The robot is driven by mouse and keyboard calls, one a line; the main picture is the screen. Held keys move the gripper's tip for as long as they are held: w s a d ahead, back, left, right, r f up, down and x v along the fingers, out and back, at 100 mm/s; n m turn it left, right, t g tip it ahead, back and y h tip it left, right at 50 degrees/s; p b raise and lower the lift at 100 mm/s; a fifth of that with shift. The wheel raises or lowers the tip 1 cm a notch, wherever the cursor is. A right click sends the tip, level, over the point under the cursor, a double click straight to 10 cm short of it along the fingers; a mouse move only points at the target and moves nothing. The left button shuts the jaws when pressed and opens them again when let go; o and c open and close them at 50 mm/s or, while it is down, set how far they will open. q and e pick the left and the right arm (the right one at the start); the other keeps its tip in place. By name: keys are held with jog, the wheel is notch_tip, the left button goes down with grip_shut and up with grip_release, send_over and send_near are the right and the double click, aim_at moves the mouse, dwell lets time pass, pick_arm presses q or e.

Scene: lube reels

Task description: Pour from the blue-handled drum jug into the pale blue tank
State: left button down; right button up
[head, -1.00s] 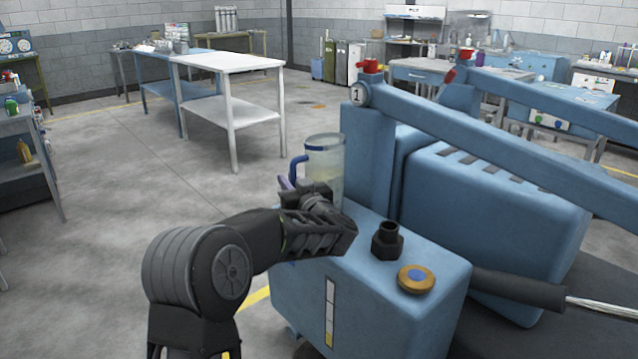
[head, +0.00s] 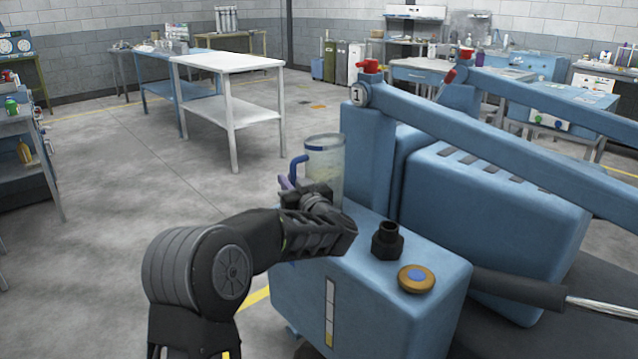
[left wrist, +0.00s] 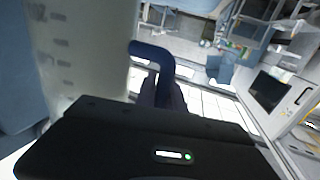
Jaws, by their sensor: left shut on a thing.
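The clear jug (head: 326,160) with a blue rim and blue handle (head: 297,168) is held upright behind the tank's filler neck. My left gripper (head: 312,195) is shut on the jug's handle, and its hand hides the jug's lower part. In the left wrist view the jug's pale wall (left wrist: 85,50) and handle (left wrist: 155,55) show close up. The pale blue tank (head: 380,290) stands below and to the right of the jug. Its black filler neck (head: 387,241) is open on top, and an orange cap with a blue centre (head: 417,278) lies beside it. My right gripper is not in view.
A blue post (head: 369,150) marked 1 with a red top rises just right of the jug. A larger blue housing (head: 490,220) and long blue beams (head: 510,155) fill the right. A white table (head: 228,62) stands behind on open grey floor.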

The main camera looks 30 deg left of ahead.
pick_arm(q)
jog(key=shift+r, duration=0.1)
jog(key=shift+r, duration=0.1)
notch_tip(320, 180, up, 10)
jog(key=p, duration=0.2)
dwell(0.4)
dwell(1.3)
